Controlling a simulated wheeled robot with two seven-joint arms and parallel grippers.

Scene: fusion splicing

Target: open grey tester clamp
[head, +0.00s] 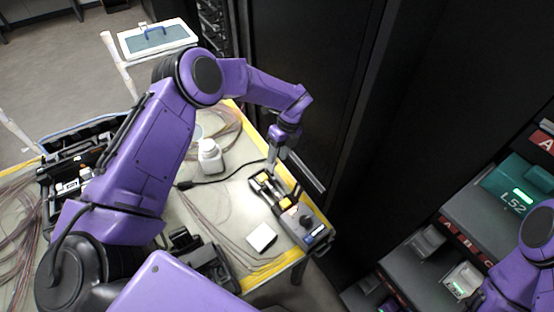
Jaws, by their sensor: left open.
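The grey tester (306,226) lies on the table near its right edge, with a dark knob and yellow parts on its top. Its far end, with a yellow clamp piece (264,178), is right below my left gripper (272,163). My left gripper is open and points down at that end. I cannot tell whether it touches the tester, or whether the clamp is open or shut. My right arm shows only in part at the right edge; its gripper is out of view.
A white bottle (210,158) stands left of the tester, and a white block (262,238) lies in front of it. A black case (66,172) and loose fibres lie at the left. A black cabinet (310,60) rises close behind the table. Rack units (505,205) stand at the right.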

